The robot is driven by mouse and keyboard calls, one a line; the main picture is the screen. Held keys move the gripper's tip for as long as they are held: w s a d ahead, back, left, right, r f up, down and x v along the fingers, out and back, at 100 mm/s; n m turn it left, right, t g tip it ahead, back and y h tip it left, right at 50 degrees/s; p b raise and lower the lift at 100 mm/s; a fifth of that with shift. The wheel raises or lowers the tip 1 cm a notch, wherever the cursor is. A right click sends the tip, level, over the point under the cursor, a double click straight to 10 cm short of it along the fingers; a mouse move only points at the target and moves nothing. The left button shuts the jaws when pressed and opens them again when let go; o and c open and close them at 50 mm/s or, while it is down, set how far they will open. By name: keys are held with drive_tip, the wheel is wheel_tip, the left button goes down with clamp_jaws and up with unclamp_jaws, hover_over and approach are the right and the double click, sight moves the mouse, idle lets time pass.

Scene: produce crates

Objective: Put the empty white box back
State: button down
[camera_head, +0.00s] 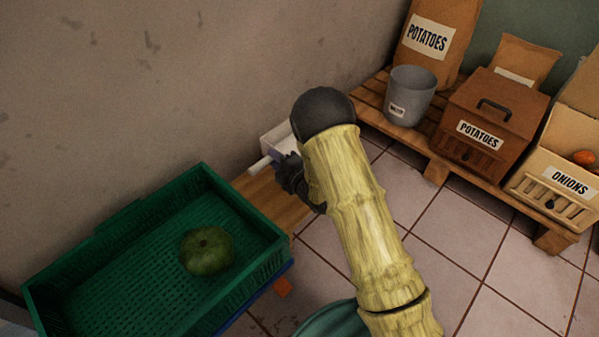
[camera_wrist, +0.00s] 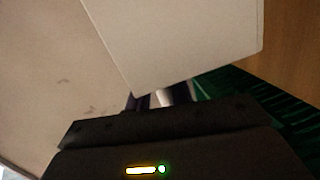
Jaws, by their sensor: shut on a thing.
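The white box (camera_head: 272,143) shows in the head view beside the wall, partly hidden behind my arm. It is close above or on a wooden surface (camera_head: 268,199); I cannot tell whether it touches it. In the wrist view the white box (camera_wrist: 185,40) fills the upper middle, tilted in the picture. My gripper (camera_head: 284,165) is at the near side of the box and shut on it. The fingertips (camera_wrist: 150,101) meet the box's lower edge in the wrist view. The inside of the box is mostly hidden.
A green crate (camera_head: 110,235) holding a green squash (camera_head: 207,250) stands at left. At right, a pallet (camera_head: 437,170) bears a grey bucket (camera_head: 415,95), a brown potatoes box (camera_head: 500,100), an onions box (camera_head: 560,150) and sacks (camera_head: 450,15). Tiled floor (camera_head: 450,230) lies clear between.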

wheel_tip(320, 180, down, 6)
drive_tip(key=b, duration=0.4)
drive_tip(key=shift+f, duration=0.2)
wheel_tip(320, 180, down, 4)
drive_tip(key=b, duration=0.3)
drive_tip(key=shift+r, duration=0.25)
drive_tip(key=c, duration=1.2)
unclamp_jaws()
drive_tip(key=shift+c, duration=0.2)
